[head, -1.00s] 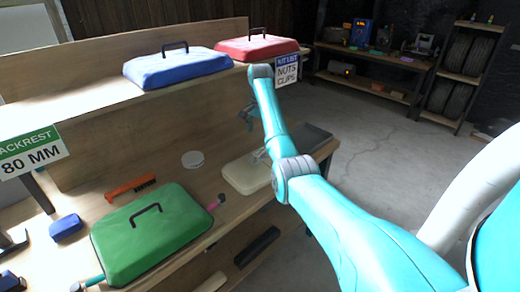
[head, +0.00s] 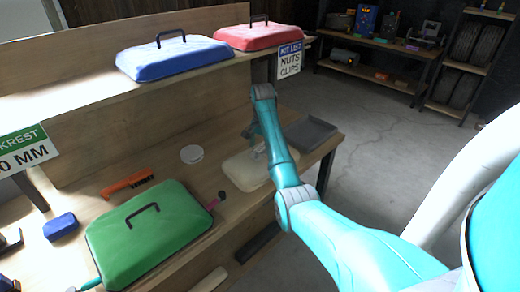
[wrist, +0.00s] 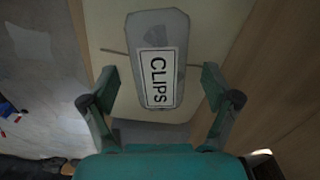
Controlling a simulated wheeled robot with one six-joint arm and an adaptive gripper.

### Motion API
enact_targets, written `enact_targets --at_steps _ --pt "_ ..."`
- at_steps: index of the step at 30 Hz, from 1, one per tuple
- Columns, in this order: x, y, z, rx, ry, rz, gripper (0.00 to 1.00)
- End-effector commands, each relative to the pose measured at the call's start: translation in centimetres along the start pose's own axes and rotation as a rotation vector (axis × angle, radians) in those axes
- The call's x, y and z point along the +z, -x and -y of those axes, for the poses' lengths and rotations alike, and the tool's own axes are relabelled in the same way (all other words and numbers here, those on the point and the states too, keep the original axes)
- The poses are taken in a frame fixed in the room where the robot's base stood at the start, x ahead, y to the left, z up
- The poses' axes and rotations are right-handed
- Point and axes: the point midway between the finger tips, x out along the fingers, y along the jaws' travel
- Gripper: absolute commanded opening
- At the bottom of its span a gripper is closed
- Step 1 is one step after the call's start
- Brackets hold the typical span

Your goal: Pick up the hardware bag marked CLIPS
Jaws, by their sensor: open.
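The hardware bag marked CLIPS (wrist: 154,32) is grey with a white label in black letters, seen from above in the wrist view. It lies on a cream, tray-like piece (wrist: 108,30), which also shows on the workbench in the head view (head: 238,172). My gripper (wrist: 158,76) is open, with one finger on each side of the bag's labelled part in the picture. I see no contact between the fingers and the bag. In the head view my arm hides most of the bag and the gripper.
A green lidded case (head: 150,240) is left of the cream piece, with an orange brush (head: 127,184) behind it. A dark grey tray (head: 310,133) is to its right. The shelf above holds a blue case (head: 175,58), a red case (head: 258,37) and a kit list sign (head: 290,60).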

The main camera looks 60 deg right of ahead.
Motion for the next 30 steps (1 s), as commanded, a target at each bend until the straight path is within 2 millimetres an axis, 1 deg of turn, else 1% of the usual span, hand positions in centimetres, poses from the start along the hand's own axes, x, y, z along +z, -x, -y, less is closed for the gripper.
enact_targets --at_steps 1,3,11,12,14,15,17,18,19,20,30 --pt "0.20 -0.47 -0.28 0.000 -0.001 0.000 0.88" --pt "0.33 -0.75 -0.47 0.000 -0.001 0.000 0.88" --pt "0.40 -0.92 -0.58 0.000 -0.001 0.000 0.88" --pt "0.40 -0.91 -0.57 0.000 -0.001 0.000 0.83" --pt "0.40 -0.91 -0.57 0.000 -0.001 0.000 0.68" --pt "0.39 -0.91 -0.57 0.000 -0.001 0.000 0.58" --pt "0.40 -0.91 -0.57 0.000 -0.001 0.000 0.43" --pt "0.40 -0.91 -0.57 0.000 -0.001 0.000 0.33" --pt "0.40 -0.91 -0.57 0.000 -0.001 0.000 0.25" --pt "0.40 -0.92 -0.57 0.000 -0.001 0.000 0.20" --pt "0.32 -0.73 -0.45 0.000 -0.001 0.000 0.19"
